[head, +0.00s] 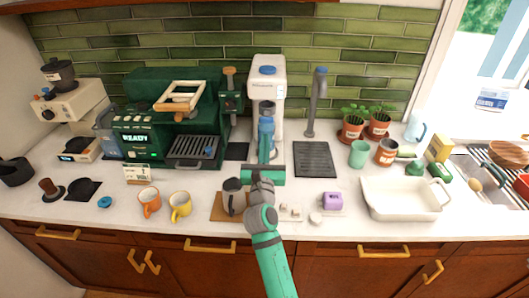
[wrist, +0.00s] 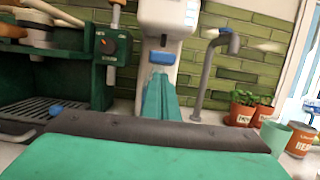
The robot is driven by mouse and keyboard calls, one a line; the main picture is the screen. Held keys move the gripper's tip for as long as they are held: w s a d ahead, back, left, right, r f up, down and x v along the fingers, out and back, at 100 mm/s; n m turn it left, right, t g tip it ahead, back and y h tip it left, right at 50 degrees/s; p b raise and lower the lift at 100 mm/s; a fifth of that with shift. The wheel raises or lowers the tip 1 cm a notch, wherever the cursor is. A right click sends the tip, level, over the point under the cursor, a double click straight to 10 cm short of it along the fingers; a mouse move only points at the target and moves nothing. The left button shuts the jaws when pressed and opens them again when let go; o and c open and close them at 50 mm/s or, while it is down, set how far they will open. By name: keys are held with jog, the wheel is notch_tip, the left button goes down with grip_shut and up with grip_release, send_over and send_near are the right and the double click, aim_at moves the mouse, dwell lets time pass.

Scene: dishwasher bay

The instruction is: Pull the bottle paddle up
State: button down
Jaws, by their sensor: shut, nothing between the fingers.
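The white drinks machine (head: 270,68) stands at the back middle of the counter, and its upper body also shows in the wrist view (wrist: 168,18). A blue piece (wrist: 161,57), which looks like the bottle paddle, is on its front just beyond my fingertips. In the head view a blue part (head: 266,107) shows just above my fingers. My gripper (head: 265,130) is shut and empty, its teal fingers pointing at the machine. In the wrist view the fingertips (wrist: 158,78) lie just below the blue piece. I cannot tell whether they touch it.
A green coffee machine (head: 160,115) stands left, and a grey tap (head: 316,100) with a dark drain mat (head: 315,160) right.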

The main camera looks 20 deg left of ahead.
aim_at(267, 117)
jog(key=shift+x, duration=1.95)
